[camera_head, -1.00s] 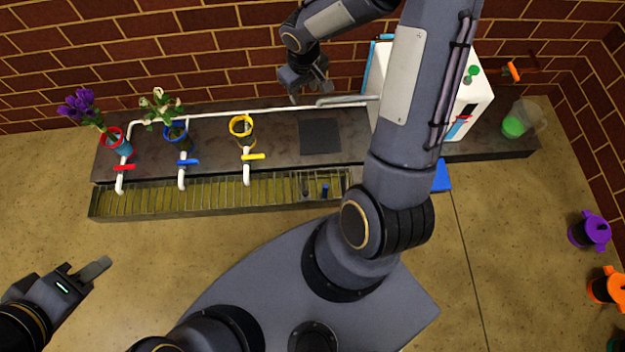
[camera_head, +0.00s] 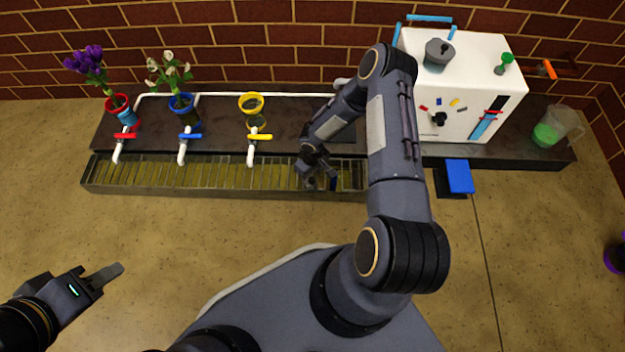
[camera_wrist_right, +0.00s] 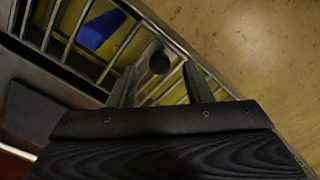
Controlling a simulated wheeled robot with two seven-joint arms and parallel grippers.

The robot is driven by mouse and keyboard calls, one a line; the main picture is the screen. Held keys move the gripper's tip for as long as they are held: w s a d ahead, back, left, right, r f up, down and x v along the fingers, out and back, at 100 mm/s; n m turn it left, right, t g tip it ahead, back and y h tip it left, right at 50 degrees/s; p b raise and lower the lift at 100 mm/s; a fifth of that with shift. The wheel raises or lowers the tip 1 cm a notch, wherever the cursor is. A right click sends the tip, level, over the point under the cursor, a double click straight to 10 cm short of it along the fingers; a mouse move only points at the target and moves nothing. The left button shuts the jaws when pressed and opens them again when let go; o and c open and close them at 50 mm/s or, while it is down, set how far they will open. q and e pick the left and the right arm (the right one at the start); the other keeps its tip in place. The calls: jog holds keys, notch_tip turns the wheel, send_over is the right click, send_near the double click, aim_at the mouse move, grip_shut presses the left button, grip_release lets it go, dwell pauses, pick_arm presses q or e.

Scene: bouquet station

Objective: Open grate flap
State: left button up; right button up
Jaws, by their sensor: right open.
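The grate (camera_head: 215,177) is a row of metal bars over a long yellowish trough along the front of the counter. Its right end, where my right gripper (camera_head: 318,181) hangs low over it, is partly hidden by that arm. In the right wrist view, the gripper (camera_wrist_right: 160,82) is open, its fingers pointing at the bars. A dark round knob (camera_wrist_right: 160,62) appears between the fingertips; I cannot tell if they touch it. A blue piece (camera_wrist_right: 100,29) shows among the bars. My left gripper (camera_head: 104,275) is far from the grate, at the lower left; its jaw state is unclear.
Red, blue and yellow taps (camera_head: 260,137) overhang the grate. Flower pots (camera_head: 181,103) and a yellow ring-shaped holder (camera_head: 251,102) stand behind. A white machine (camera_head: 470,75) and a green-filled pitcher (camera_head: 552,128) are at right. A blue pedal (camera_head: 459,176) juts out front.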

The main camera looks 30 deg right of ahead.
jog(key=shift+f, duration=1.15)
jog(key=shift+c, duration=0.2)
grip_shut()
